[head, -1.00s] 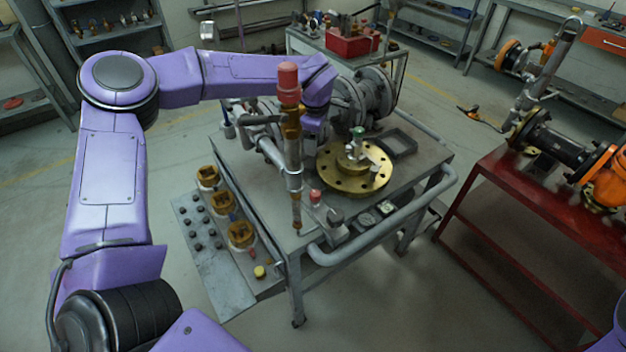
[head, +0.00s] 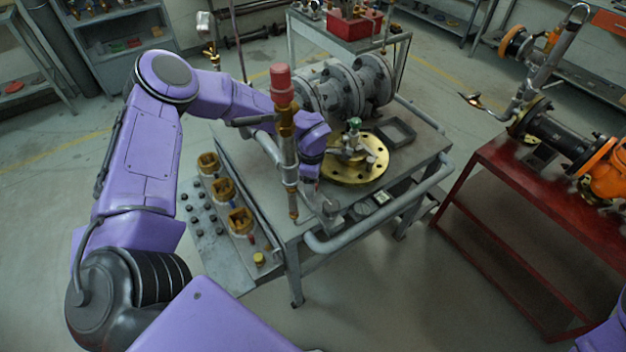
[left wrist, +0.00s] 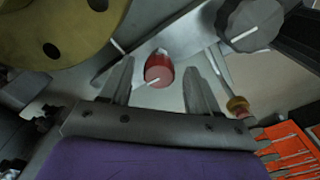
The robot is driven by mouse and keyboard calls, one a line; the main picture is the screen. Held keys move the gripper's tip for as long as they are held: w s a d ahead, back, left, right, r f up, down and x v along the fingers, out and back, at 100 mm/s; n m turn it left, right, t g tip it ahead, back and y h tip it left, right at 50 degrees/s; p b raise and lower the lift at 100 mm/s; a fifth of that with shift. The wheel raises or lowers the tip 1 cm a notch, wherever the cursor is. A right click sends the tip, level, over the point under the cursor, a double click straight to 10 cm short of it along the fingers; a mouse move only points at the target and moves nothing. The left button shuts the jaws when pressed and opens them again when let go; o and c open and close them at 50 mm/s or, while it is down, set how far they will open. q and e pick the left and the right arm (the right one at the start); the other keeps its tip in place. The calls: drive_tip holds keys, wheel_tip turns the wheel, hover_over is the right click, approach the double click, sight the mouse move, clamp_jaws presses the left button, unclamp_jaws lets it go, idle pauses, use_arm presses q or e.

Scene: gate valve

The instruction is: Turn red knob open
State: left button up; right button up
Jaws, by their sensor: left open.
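In the left wrist view a small red knob (left wrist: 158,72) with a white pointer line sits between the two fingers of my left gripper (left wrist: 158,62). The gripper is open, with a gap visible on each side of the knob. In the head view my left gripper (head: 311,172) points down at the front of the grey cart, behind the upright pipe and beside the brass flange. The red knob is hidden there by the gripper and wrist. My right gripper is out of view.
An upright pipe with a red cap (head: 281,84) stands close before my left wrist. A brass flange (head: 348,172) lies on the grey cart (head: 405,160), edged by a pipe rail. The wrist view shows a dark round knob (left wrist: 250,24). A red table (head: 480,190) stands right.

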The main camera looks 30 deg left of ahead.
use_arm(q)
drive_tip(key=c, duration=1)
drive_tip(key=shift+c, duration=0.2)
